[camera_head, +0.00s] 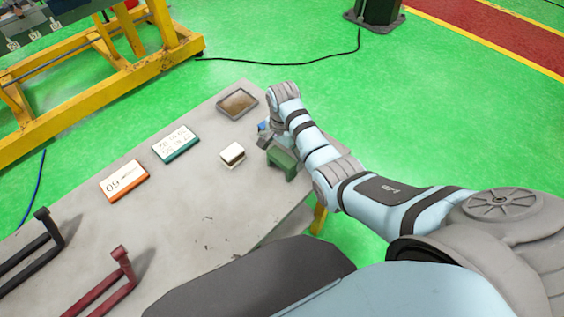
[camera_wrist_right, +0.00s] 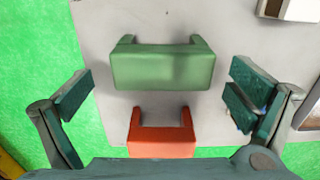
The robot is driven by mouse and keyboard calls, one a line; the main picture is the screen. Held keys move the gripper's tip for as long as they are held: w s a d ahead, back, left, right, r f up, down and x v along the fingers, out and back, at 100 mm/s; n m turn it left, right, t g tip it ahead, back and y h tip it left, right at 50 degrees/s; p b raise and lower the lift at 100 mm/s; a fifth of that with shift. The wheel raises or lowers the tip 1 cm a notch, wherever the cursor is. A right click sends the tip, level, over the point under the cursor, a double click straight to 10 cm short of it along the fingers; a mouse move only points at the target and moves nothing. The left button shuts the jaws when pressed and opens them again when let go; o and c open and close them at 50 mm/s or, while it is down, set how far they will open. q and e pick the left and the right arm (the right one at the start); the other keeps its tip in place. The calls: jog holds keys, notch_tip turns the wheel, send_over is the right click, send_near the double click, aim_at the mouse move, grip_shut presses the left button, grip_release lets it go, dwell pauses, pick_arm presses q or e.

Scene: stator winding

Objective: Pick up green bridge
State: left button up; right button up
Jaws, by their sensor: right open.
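The green bridge (camera_head: 282,161) stands near the right edge of the grey table in the head view. In the right wrist view the green bridge (camera_wrist_right: 163,67) lies ahead of my right gripper, centred between its fingers, with its two legs pointing away. My right gripper (camera_wrist_right: 158,100) is open and empty, its fingers spread to either side and apart from the bridge. In the head view my right gripper (camera_head: 266,134) is mostly hidden by its arm, beside the green bridge. My left gripper is not in view.
A red bridge (camera_wrist_right: 162,133) lies near the green one in the wrist view. A white block (camera_head: 232,154), a grey tray (camera_head: 237,104), a teal-edged card box (camera_head: 176,144), an orange one (camera_head: 125,181), and black and red handles (camera_head: 122,254) are on the table (camera_head: 190,210).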

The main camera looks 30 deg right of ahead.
aim_at(282, 157)
notch_tip(282, 157, down, 4)
jog(key=shift+w+a+f+b, duration=0.1)
jog(key=shift+f+b, duration=0.05)
jog(key=shift+b, duration=0.5)
jog(key=c, duration=1.3)
